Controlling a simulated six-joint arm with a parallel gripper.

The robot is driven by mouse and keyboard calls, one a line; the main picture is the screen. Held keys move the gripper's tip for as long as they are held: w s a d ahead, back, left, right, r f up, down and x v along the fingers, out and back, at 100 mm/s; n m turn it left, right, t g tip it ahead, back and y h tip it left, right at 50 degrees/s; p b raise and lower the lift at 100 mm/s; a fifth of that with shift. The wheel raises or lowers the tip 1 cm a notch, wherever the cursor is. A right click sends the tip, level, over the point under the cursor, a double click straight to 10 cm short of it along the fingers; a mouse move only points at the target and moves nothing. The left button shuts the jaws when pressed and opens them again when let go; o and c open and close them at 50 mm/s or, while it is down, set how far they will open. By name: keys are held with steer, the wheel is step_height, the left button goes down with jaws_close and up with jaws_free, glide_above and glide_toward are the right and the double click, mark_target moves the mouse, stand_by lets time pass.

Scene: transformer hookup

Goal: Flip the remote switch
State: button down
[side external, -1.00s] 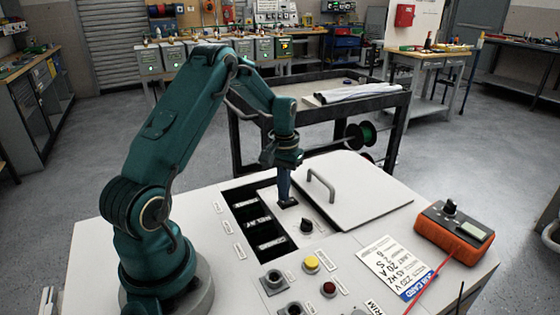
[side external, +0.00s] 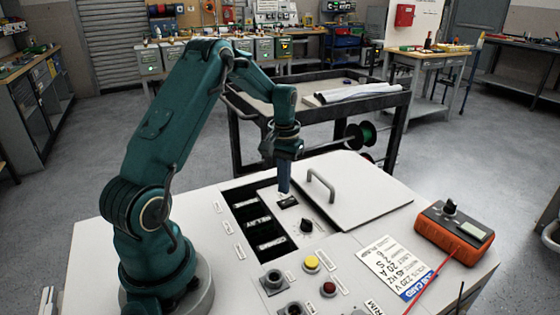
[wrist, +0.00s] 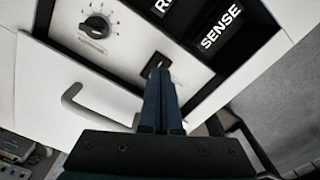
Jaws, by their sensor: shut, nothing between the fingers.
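The remote switch (side external: 288,202) is a small black switch set in the light panel, between the dark open bay and the lid with a handle. It also shows in the wrist view (wrist: 154,64), partly covered by my fingers. My gripper (side external: 284,191) points down just above the switch, its dark blue fingers closed together with nothing between them. In the wrist view the fingertips (wrist: 158,72) lie at the near edge of the switch. I cannot tell whether they touch it or which way the switch is set.
A black knob (side external: 306,226) with a dial sits near the switch. The lid (side external: 365,200) has a raised grey handle (side external: 321,184). The dark bay (side external: 240,197) holds labelled blocks. Yellow (side external: 312,262) and red buttons, a printed card and an orange meter (side external: 453,232) are nearer the front.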

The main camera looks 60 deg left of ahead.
steer(key=shift+r, duration=2)
step_height(320, 180, up, 6)
steer(key=m+t, duration=0.2)
glide_above(285, 203)
steer(key=w+d, duration=0.2)
steer(key=d, duration=0.2)
steer(key=s+d+r+m+t+y, duration=0.1)
steer(key=s+d+r+m+t, duration=0.1)
steer(key=s+d+r, duration=0.5)
steer(key=s+d+f+m+t+h, duration=0.1)
steer(key=s+d+f+m, duration=0.1)
steer(key=s+d, duration=0.6)
steer(key=shift+s+d+f+t, duration=0.15)
steer(key=shift+s+d+t, duration=0.15)
steer(key=shift+s, duration=0.45)
